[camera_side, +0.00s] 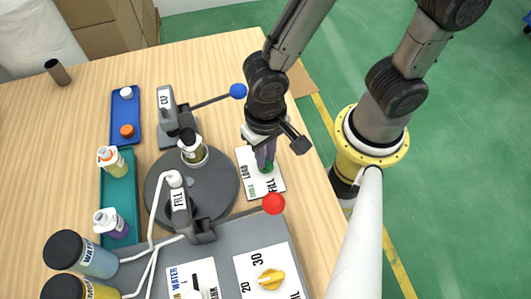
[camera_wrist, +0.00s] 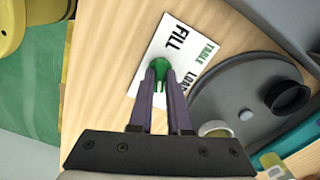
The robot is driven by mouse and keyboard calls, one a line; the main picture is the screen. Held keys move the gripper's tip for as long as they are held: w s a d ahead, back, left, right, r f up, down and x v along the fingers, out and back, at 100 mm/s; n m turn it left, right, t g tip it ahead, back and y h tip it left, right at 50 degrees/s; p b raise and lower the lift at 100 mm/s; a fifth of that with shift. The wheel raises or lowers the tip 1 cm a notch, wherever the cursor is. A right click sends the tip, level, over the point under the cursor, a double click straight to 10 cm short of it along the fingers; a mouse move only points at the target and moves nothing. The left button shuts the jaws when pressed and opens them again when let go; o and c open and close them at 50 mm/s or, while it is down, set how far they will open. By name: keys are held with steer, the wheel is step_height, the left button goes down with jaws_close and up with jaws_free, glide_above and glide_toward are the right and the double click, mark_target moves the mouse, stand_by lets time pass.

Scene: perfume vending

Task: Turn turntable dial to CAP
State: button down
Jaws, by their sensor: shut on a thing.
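The green turntable dial (camera_side: 268,167) sits on a white label plate (camera_side: 280,187) at the table's right edge. FILL and LOAD are readable on the plate. CAP is not visible on it. In the wrist view the dial (camera_wrist: 159,68) lies between the tips of my purple fingers. My gripper (camera_side: 265,160) points down and is shut on the dial. The fingers hide part of the dial and plate, so I cannot tell which word its pointer faces. The dark grey turntable (camera_side: 160,195) is left of the plate and carries a dark-capped bottle (camera_side: 193,149).
The CAP station (camera_side: 165,98) has a blue-ball lever (camera_side: 238,91). The FILL station (camera_side: 178,199) leans over the turntable, with a red-ball lever (camera_side: 273,203) close below the plate. A yellow dial (camera_side: 270,279) is on the grey console. Blue (camera_side: 124,112) and teal (camera_side: 117,190) trays stand left.

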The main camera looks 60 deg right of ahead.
steer(key=shift+r+m, duration=0.1)
steer(key=shift+m, duration=2.1)
steer(key=c, duration=0.9)
jaws_free()
steer(key=shift+o, duration=0.2)
step_height(320, 180, up, 14)
